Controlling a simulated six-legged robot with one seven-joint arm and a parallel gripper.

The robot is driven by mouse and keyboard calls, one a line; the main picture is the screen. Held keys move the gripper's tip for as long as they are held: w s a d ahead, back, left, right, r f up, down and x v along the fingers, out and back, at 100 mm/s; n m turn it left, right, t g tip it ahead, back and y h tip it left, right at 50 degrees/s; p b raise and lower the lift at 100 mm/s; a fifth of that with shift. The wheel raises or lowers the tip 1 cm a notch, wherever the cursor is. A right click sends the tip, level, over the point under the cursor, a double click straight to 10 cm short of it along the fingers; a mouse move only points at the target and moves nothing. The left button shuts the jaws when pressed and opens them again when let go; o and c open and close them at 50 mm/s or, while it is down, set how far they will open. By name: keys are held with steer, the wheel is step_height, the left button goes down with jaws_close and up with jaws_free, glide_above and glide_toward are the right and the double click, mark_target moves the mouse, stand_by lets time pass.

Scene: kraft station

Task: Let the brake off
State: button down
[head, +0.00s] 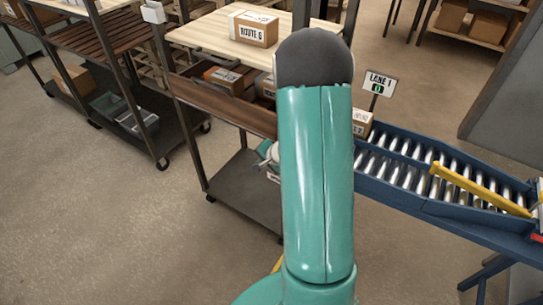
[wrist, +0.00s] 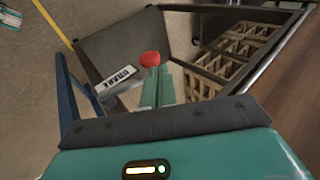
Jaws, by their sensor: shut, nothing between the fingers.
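In the wrist view, a round red knob (wrist: 150,58) shows beside a white plate marked BRAKE (wrist: 118,77). My gripper (wrist: 160,78) is shut and empty, its teal fingers pointing towards the red knob. The fingertips appear right by the knob; I cannot tell whether they touch it. In the head view, my teal arm covers the middle of the picture and hides most of the gripper and the brake area. The shelf cart (head: 222,118) stands behind the arm.
A blue roller conveyor (head: 440,212) with a yellow bar (head: 480,190) across it runs at the right, beside a LANE 1 sign (head: 379,83). A ROUTE 6 box (head: 254,29) sits on the cart's top shelf. Another cart (head: 100,40) stands left. Floor at lower left is clear.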

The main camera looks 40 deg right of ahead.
steer(key=v, duration=1)
steer(key=shift+w+r, duration=0.1)
steer(key=shift+w, duration=0.05)
steer(key=s+a+r+n+g+y, duration=0.1)
steer(key=s+a+r+n+y, duration=0.15)
steer(key=a+r+n, duration=0.95)
steer(key=s+a+r+n+g+h, duration=0.1)
steer(key=s+a+r+n+h, duration=0.1)
steer(key=s+a+r, duration=0.8)
steer(key=shift+s+a+n+h, duration=0.3)
steer(key=shift+s+a+h, duration=0.35)
steer(key=shift+s+a, duration=0.35)
